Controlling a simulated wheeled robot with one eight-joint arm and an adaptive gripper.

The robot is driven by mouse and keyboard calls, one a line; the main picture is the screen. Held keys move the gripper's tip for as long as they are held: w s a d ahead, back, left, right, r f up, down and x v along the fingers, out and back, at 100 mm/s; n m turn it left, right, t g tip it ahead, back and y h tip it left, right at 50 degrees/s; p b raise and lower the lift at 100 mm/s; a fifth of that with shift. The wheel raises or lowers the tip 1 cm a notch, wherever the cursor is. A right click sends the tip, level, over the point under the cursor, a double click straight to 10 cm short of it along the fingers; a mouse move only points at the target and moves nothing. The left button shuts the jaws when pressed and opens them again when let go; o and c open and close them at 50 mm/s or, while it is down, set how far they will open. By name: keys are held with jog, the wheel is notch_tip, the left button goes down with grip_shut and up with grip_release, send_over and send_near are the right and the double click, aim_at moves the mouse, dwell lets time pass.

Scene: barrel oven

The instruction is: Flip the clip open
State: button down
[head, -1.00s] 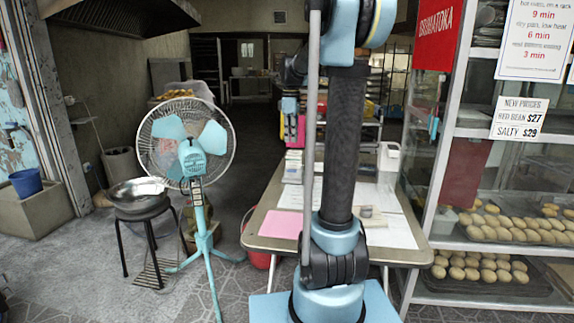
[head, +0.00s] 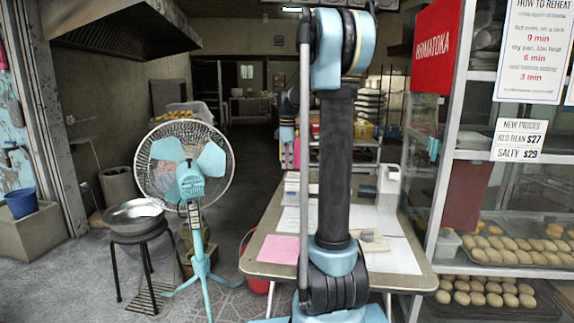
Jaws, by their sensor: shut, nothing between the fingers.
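I cannot make out a clip in the head view. My blue and black arm stands upright in the middle and covers part of the table (head: 262,262). My gripper is not visible; the far end of the arm is hidden behind the upper link. A small pale object (head: 372,241) lies on the table just right of my arm, too small to identify.
A pink sheet (head: 279,248), white papers and a white container (head: 388,186) are on the table. A turquoise fan (head: 190,180) and a metal wok (head: 133,215) on a black stool stand left. A glass cabinet with buns (head: 505,250) stands right. Floor between fan and table is narrow.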

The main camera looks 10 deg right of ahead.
aim_at(288, 194)
notch_tip(288, 194, down, 11)
jog(key=shift+r, duration=0.15)
jog(key=shift+s, duration=0.15)
dwell(0.5)
jog(key=shift+s+a+t, duration=0.1)
jog(key=shift+t, duration=0.3)
jog(key=shift+s+a+f+t+h, duration=0.1)
jog(key=shift+s+f+t+h, duration=0.25)
jog(key=shift+t, duration=0.25)
jog(key=shift+s+a+f+t, duration=0.1)
jog(key=shift+s+t, duration=0.25)
jog(key=shift+t, duration=0.05)
jog(key=shift+s+a+f+t+h, duration=0.15)
jog(key=shift+s+f+t+h, duration=0.35)
jog(key=shift+t, duration=0.6)
jog(key=shift+w+r, duration=0.1)
jog(key=shift+w, duration=0.1)
jog(key=shift+w+d+r, duration=0.2)
jog(key=shift+w+d, duration=0.05)
jog(key=shift+w, duration=0.3)
